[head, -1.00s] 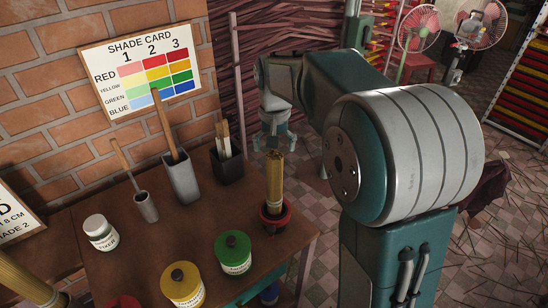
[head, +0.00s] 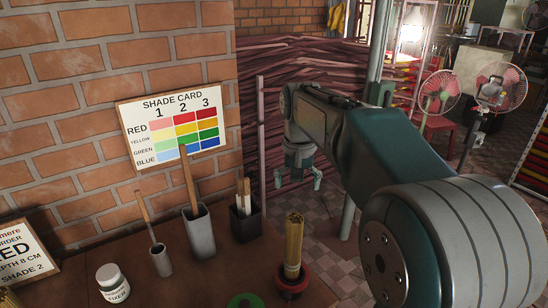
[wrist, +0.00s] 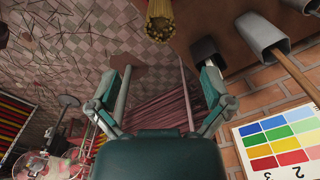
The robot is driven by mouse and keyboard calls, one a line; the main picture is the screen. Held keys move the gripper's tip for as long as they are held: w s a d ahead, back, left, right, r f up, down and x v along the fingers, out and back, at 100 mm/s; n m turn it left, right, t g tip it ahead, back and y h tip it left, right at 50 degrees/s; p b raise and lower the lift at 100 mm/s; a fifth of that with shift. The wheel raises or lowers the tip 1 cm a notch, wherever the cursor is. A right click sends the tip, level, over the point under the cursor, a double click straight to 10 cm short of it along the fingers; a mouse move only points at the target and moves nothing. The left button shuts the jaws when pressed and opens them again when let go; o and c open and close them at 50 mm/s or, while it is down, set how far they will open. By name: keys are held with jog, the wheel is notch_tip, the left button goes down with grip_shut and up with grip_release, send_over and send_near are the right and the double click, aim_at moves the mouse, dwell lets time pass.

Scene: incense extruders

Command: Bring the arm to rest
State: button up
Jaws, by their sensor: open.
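My gripper (head: 300,180) hangs from my folded arm in the head view, beyond the table's far right side, above the tiled floor. Its two fingers are spread and empty, as the wrist view (wrist: 165,90) also shows. A bundle of incense sticks (head: 293,243) stands upright in a red-rimmed holder (head: 293,278) on the table, nearer the camera than the gripper. The bundle also shows at the top of the wrist view (wrist: 162,20), apart from the fingers.
On the table (head: 215,265) stand a black box with sticks (head: 246,222), a grey cup with a stirrer (head: 198,228), a smaller cup (head: 161,260) and a white jar (head: 112,283). A shade card (head: 177,128) leans on the brick wall. Fans (head: 500,90) stand at right.

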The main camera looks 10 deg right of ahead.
jog(key=s+f+n+t, duration=0.1)
jog(key=s+f+t, duration=0.1)
jog(key=s, duration=1)
jog(key=s+f+n+t, duration=0.1)
jog(key=s+f+t, duration=0.1)
jog(key=s, duration=0.9)
jog(key=shift+s+n+t, duration=0.4)
jog(key=shift+t, duration=0.3)
